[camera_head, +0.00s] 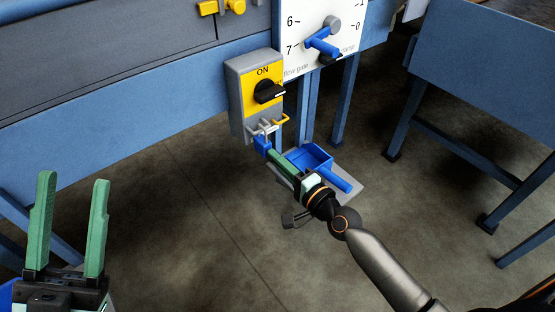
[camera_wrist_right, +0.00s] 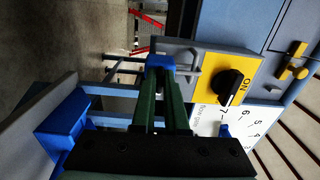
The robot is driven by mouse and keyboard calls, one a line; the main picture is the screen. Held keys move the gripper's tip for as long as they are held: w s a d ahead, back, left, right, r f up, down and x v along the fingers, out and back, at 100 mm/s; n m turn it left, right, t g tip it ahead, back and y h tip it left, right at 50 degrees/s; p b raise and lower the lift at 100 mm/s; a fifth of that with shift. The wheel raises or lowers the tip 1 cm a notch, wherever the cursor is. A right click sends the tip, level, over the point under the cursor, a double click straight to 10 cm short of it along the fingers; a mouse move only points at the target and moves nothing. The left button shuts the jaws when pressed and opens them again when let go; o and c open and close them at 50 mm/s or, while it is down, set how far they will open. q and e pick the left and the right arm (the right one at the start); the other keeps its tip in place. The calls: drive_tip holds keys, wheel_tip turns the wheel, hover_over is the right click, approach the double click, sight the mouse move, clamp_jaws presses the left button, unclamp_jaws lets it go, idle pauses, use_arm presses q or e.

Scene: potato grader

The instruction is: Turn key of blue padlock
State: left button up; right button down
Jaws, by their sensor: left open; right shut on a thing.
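The blue padlock (camera_head: 261,144) hangs at the grey hasp (camera_head: 263,128) under the yellow ON switch (camera_head: 263,85). In the right wrist view the padlock (camera_wrist_right: 160,60) sits just beyond my fingertips. My right gripper (camera_head: 271,154) is shut, its green fingers close together and their tips at the padlock's near end. The key is hidden between the fingertips; I take it to be what they hold, and its turn angle cannot be seen. My left gripper (camera_head: 70,215) is open and empty at the lower left, well away from the padlock.
The black switch knob (camera_head: 269,92) is above. A blue lever (camera_head: 322,43) is on the white scale plate (camera_head: 297,65). The floor between my grippers is clear.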

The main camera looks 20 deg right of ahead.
drive_tip(key=c, duration=0.9)
unclamp_jaws()
drive_tip(key=shift+c, duration=0.2)
drive_tip(key=shift+s, duration=0.1)
drive_tip(key=v, duration=1.2)
drive_tip(key=shift+s, duration=0.15)
drive_tip(key=shift+d+r, duration=0.1)
